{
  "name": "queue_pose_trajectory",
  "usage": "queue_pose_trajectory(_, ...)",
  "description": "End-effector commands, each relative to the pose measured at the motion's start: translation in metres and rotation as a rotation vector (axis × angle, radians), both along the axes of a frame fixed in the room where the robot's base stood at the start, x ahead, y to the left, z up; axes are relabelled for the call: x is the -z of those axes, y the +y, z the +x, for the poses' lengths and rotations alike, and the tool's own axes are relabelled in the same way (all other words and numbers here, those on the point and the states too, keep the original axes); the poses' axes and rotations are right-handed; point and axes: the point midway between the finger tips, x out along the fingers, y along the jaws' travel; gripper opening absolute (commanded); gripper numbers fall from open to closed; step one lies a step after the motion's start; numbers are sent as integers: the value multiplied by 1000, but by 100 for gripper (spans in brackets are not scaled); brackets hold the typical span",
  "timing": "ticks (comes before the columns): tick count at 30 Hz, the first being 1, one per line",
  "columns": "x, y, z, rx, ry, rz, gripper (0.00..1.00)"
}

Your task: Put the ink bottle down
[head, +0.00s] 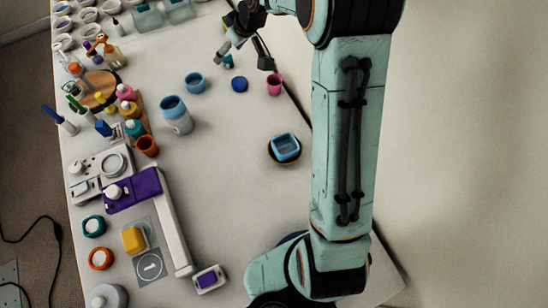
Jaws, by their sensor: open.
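My gripper (243,54) is at the top middle of the head view, with its dark fingers spread apart. A small teal-and-dark thing (228,61), possibly the ink bottle, shows just below the left finger. It is small and partly covered, so I cannot tell whether it touches the finger or stands on the table. Several small bottles with coloured caps, including a magenta-capped one (125,92) and a teal-capped one (135,129), stand at the left of the table. No label marks one as the ink bottle.
Near my gripper are a blue round lid (239,84), a pink cup (274,84) and a blue cup (195,83). A grey-blue jar (177,118) and a blue square mould (285,147) stand nearer. The table (225,195) is clear in the middle.

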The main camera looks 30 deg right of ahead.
Motion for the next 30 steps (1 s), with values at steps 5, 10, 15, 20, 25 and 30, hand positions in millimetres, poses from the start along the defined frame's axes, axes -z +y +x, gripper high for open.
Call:
queue_pose_trajectory(5, -52, 41, -129, 66, 217, -68, 58)
queue_pose_trajectory(10, -63, 55, -249, 170, 389, -104, 58)
queue_pose_trajectory(15, -56, 57, -323, 242, 493, -118, 58)
queue_pose_trajectory(20, -51, 56, -345, 266, 529, -121, 58)
queue_pose_trajectory(25, -51, 56, -345, 267, 531, -121, 58)
queue_pose_trajectory(30, -51, 56, -345, 265, 529, -122, 58)
